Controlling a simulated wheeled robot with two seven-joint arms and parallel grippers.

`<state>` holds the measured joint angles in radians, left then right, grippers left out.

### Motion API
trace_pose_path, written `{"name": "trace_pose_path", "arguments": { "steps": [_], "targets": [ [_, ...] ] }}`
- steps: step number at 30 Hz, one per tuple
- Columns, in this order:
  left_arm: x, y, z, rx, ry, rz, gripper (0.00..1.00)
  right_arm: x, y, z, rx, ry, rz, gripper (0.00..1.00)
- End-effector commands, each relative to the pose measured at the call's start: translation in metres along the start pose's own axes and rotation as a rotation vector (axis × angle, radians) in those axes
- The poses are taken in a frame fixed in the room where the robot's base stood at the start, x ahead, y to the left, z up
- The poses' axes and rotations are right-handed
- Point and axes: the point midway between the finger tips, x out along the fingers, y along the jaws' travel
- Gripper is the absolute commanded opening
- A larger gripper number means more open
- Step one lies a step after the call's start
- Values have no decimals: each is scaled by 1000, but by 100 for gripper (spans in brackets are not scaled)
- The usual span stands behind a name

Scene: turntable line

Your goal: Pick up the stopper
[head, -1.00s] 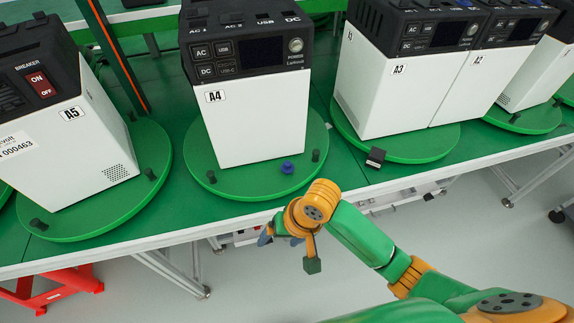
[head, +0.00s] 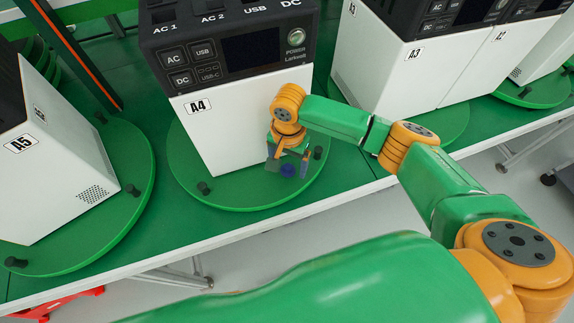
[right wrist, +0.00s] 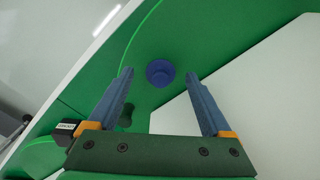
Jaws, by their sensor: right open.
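The stopper (head: 288,171) is a small blue knob on the green turntable (head: 231,197) in front of the white unit labelled A4 (head: 222,134). My right gripper (head: 288,170) is open, with its fingers around or just above the stopper in the head view. In the right wrist view the stopper (right wrist: 160,72) shows ahead of the fingertips, centred in the gap between the two fingers (right wrist: 160,77). The fingers do not touch it there. My left gripper is not in view.
Dark pegs stand on the turntable, one (head: 203,188) at left and one (head: 318,153) right of the gripper. Unit A5 (head: 55,160) stands on a turntable at left, unit A3 (head: 400,75) at right. The A4 unit's wall is close behind the gripper.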

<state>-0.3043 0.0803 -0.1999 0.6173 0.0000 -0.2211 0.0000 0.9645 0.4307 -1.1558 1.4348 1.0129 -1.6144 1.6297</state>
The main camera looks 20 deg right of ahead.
Motion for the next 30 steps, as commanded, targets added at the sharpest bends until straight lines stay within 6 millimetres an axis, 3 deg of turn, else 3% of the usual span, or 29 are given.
{"name": "trace_pose_path", "arguments": {
  "steps": [3, 9, 18, 26, 30],
  "targets": [
    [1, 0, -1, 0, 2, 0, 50, 12, 0, 0, -2, 1, 0, 84],
    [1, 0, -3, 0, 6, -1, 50, 12, 0, 0, -3, 1, -1, 81],
    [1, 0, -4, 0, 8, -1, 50, 12, 0, 0, -3, 1, -1, 0],
    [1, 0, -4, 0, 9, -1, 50, 12, 0, 0, -3, 1, -1, 0],
    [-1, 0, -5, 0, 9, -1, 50, 1, -1, 0, -3, 0, -3, 0]
  ]
}}
